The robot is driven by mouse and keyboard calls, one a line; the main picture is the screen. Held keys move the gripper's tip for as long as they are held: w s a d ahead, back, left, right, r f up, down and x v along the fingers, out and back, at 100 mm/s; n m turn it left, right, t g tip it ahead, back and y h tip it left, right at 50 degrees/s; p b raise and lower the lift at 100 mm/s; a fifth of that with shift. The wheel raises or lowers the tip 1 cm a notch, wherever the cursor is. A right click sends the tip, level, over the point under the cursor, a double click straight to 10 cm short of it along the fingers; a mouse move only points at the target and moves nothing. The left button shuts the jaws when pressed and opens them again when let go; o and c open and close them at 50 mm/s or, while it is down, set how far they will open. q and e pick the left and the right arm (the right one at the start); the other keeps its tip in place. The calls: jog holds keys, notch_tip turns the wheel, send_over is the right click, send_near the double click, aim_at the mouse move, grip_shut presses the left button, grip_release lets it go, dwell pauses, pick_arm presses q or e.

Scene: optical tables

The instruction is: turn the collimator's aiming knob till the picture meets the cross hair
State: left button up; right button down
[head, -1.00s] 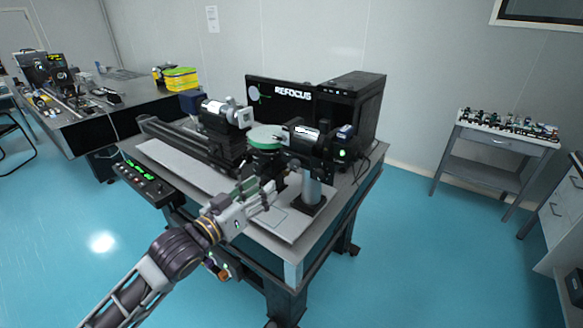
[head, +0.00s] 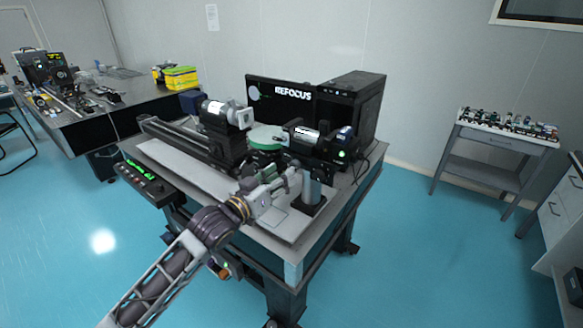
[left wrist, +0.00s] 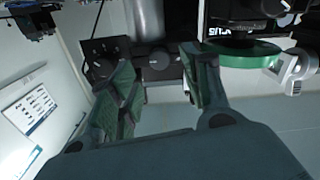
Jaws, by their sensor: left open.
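A bench instrument stands on the optical table (head: 290,262), with a white-and-grey barrel (head: 214,110) on the left, a green round stage (head: 265,137) in the middle and a black unit (head: 322,150) on a post (head: 312,188) at the right. I cannot tell for sure which part is the collimator. My left gripper (head: 293,178) is beside the post, below the black unit. In the upside-down left wrist view its green-padded fingers (left wrist: 155,72) are apart, with a dark block bearing a small knob (left wrist: 164,62) seen between them. Contact is not visible. My right gripper is not in view.
A monitor (head: 268,103) reading "REFOCUS", its first letter unclear, and a black computer case (head: 352,105) stand behind. A control box with green digits (head: 142,175) is at the table's left edge.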

aim_at(295, 165)
pick_arm(q)
jog(key=x, duration=0.5)
jog(key=shift+w+d, duration=0.25)
jog(key=c, duration=1.1)
jog(key=shift+o, duration=0.2)
jog(key=shift+p, duration=0.3)
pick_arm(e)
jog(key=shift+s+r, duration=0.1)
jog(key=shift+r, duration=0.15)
